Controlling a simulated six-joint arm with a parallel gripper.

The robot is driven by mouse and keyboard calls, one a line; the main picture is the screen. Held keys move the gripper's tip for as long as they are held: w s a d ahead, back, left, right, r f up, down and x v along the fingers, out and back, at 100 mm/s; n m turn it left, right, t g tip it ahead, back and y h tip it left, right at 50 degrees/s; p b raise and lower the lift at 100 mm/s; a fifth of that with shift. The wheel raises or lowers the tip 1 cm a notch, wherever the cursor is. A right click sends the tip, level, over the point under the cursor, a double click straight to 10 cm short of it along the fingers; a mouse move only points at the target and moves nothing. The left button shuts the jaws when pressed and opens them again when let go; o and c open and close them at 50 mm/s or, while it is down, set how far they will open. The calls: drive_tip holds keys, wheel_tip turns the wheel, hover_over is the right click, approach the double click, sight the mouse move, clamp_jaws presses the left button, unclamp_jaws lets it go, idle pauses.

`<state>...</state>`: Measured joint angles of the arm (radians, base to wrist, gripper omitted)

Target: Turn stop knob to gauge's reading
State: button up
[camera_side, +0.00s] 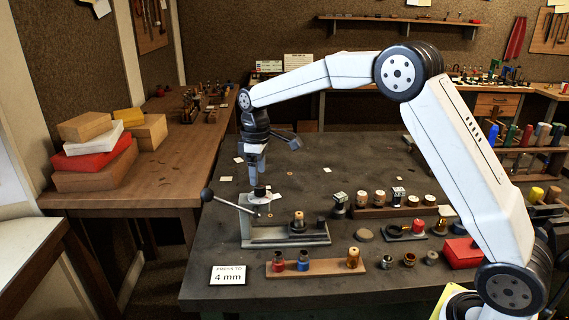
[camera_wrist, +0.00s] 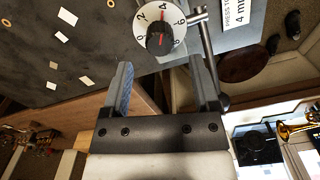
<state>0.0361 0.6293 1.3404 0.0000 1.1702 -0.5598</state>
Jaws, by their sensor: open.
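The press (camera_side: 290,237) stands on the dark bench, with a long lever ending in a black ball (camera_side: 207,195). On top of it is the stop knob, whose white dial (camera_side: 259,193) lies just below my gripper. The wrist view shows the black knob (camera_wrist: 158,40) at the centre of the numbered white dial (camera_wrist: 178,31). Red marking shows on the knob and near the 4; its exact pointing is hard to tell. My gripper (camera_wrist: 163,68) is open and empty, its fingers apart, with the knob beyond their tips. A card (camera_side: 228,275) reads "PRESS TO 4 mm"; no gauge is clearly readable.
A wooden strip (camera_side: 318,265) with small coloured parts lies in front of the press. More parts and a red box (camera_side: 462,252) stand to the right. The press's metal rod (camera_wrist: 207,45) rises beside the right finger. The bench behind the press is mostly clear.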

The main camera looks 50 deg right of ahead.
drive_tip(key=shift+r, duration=1.7)
drive_tip(key=s+a+f+m+t, duration=0.1)
drive_tip(key=s+f+m, duration=0.2)
drive_tip(key=s, duration=0.9)
drive_tip(key=s+a+f+m+t, duration=0.1)
drive_tip(key=s+f+m, duration=0.2)
drive_tip(key=s+f, duration=0.5)
drive_tip(key=s, duration=0.5)
drive_tip(key=shift+s+f+t, duration=0.3)
